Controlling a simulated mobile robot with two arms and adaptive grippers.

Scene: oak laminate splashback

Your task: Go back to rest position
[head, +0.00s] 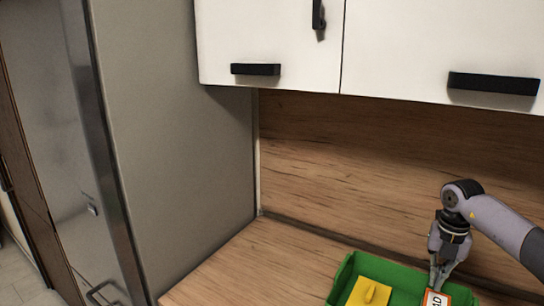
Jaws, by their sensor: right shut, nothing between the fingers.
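My right gripper (437,281) comes in from the right on a grey and purple arm. It points down over the right part of a green tray (343,276) on the wooden counter. Its fingers are shut and hold nothing. Just below the fingertips is a white label with an orange border and dark letters (436,299), cut off by the bottom edge; I cannot tell whether the fingers touch it. A yellow block with a raised grip (369,293) lies in the tray, left of the gripper. My left gripper is not in view.
White wall cupboards (270,35) with black handles hang above the counter. A tall grey cabinet side (180,130) closes off the counter's left end. The wooden counter (260,265) is bare left of the tray. An oak splashback (350,170) stands behind.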

